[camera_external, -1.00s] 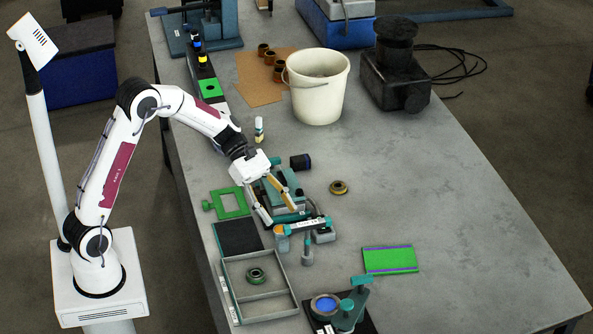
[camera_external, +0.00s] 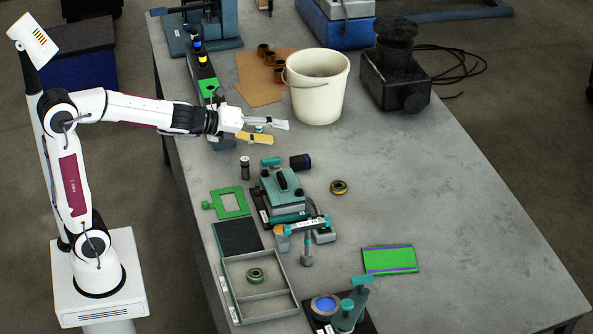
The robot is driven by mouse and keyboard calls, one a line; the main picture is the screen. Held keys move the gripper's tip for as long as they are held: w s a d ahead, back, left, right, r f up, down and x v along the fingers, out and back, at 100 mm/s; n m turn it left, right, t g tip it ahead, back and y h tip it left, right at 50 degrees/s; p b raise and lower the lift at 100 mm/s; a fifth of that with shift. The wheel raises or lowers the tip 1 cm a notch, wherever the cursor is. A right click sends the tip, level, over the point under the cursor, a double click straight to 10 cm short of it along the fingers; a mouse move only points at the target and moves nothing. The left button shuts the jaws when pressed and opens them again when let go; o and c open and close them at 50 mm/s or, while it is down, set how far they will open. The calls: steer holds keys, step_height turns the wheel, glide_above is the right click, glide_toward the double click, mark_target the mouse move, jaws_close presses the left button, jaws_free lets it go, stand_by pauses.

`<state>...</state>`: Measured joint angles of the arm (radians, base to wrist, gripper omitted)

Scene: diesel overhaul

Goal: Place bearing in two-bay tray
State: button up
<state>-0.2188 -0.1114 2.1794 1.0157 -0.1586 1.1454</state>
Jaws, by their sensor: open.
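The two-bay tray (camera_external: 292,287) is a grey frame at the front left of the bench, split by a divider into a larger far bay and a narrower near bay. A ring-shaped bearing (camera_external: 255,275) with a greenish rim lies flat in the far bay. Another ring-shaped part (camera_external: 339,187), dark with a yellowish rim, lies on the bench right of the teal fixture.
A teal fixture (camera_external: 283,187), a green frame (camera_external: 231,203) and a teal-topped stand (camera_external: 307,250) crowd the area behind the tray. A clamp stand (camera_external: 345,313) is right of it. The white bucket (camera_external: 317,92) stands behind.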

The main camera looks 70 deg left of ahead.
steer(key=s+d+f+n+g, duration=0.2)
steer(key=s+d+f+n, duration=0.1)
steer(key=s+n, duration=0.4)
steer(key=s+d+f+n+g, duration=0.2)
steer(key=s+n, duration=0.6)
steer(key=s, duration=0.6)
steer(key=s+d+f+n+g+h, duration=0.1)
steer(key=s+d+f+n+g, duration=0.2)
steer(key=s+f+n, duration=0.2)
steer(key=s+n, duration=0.3)
steer(key=s, duration=0.3)
steer(key=shift+d+f+g, duration=0.3)
steer(key=shift+g, duration=0.1)
